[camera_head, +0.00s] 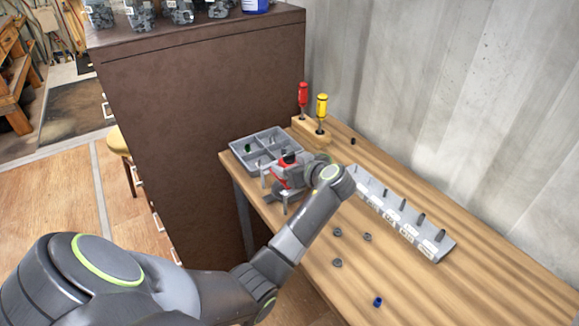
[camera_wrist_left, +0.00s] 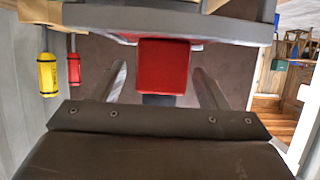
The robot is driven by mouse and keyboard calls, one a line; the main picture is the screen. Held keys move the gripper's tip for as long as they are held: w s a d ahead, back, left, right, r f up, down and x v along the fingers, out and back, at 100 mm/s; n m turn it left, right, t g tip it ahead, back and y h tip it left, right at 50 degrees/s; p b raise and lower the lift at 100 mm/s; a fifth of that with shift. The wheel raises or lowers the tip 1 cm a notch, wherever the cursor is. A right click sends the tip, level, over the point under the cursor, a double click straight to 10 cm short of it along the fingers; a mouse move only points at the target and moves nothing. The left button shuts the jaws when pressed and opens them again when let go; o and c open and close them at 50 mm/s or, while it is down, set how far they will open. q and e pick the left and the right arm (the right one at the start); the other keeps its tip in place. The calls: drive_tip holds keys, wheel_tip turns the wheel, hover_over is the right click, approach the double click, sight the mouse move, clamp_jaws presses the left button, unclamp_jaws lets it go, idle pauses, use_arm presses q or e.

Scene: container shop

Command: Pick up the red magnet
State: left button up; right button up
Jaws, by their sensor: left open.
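The red magnet (camera_wrist_left: 163,66) shows as a red block between the two fingers of my left gripper in the left wrist view, with gaps on both sides and a dark part below it. In the head view the red magnet (camera_head: 282,161) is partly hidden behind my left gripper (camera_head: 275,189), near the front edge of the grey compartment tray (camera_head: 240,152). My left gripper is open, with its fingers on either side of the magnet. My right gripper is not in view.
A wooden block (camera_head: 301,129) holds a red screwdriver (camera_head: 303,92) and a yellow screwdriver (camera_head: 322,105). Several small grey parts and a blue piece (camera_head: 377,301) lie on the wooden table (camera_head: 480,270). A brown cabinet (camera_head: 180,110) stands behind.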

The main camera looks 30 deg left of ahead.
sight(286, 163)
use_arm(q)
drive_tip(key=shift+p+x, duration=0.35)
drive_tip(key=shift+x, duration=1.2)
drive_tip(key=c, duration=1.4)
